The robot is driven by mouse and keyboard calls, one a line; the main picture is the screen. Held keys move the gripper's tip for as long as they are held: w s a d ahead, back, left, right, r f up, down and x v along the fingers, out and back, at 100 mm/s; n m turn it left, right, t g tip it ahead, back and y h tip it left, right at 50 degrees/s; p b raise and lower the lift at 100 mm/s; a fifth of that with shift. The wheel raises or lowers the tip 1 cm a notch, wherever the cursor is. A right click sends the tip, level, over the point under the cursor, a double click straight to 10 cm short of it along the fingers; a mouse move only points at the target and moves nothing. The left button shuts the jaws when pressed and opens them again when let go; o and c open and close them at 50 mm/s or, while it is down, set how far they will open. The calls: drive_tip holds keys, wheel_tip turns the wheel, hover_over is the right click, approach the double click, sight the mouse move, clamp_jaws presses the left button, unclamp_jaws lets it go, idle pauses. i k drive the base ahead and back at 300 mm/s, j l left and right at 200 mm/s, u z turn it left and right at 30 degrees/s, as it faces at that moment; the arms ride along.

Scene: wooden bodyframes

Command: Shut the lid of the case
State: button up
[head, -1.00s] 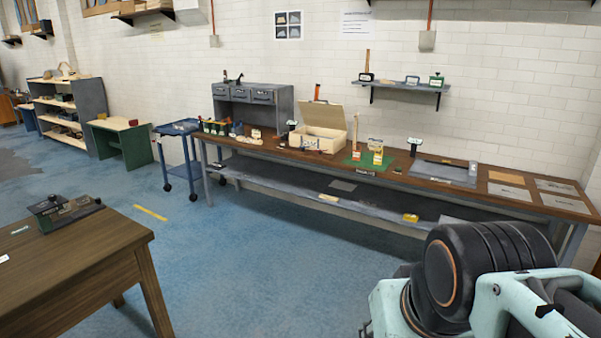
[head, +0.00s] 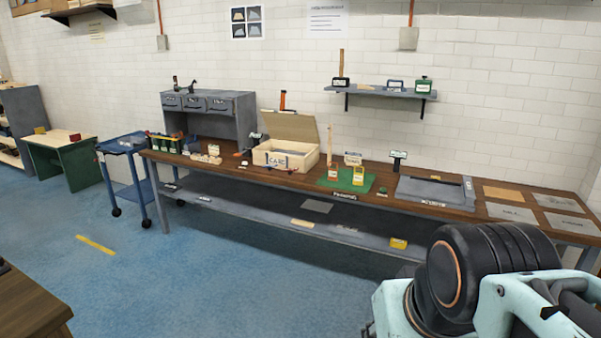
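A pale wooden case (head: 285,158) with a label on its front stands on the long brown workbench (head: 460,205). Its lid (head: 289,127) is raised and leans back toward the wall. My arm shows at the lower right, well in front of the bench and apart from the case. My gripper does not show in the view.
A green mat (head: 346,181) with small labelled items lies right of the case. A grey tray (head: 435,191) lies farther right. A blue cart (head: 125,150) stands at the bench's left end. A dark wooden table (head: 30,305) is at lower left. The blue floor between is clear.

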sight(295, 126)
drive_tip(key=i+z, duration=0.1)
drive_tip(key=i, duration=0.6)
drive_tip(key=i+j, duration=0.1)
drive_tip(key=i, duration=0.65)
drive_tip(key=i+z, duration=0.15)
drive_tip(key=i, duration=0.55)
drive_tip(key=i+j+z, duration=0.1)
drive_tip(key=i, duration=0.6)
drive_tip(key=j, duration=0.1)
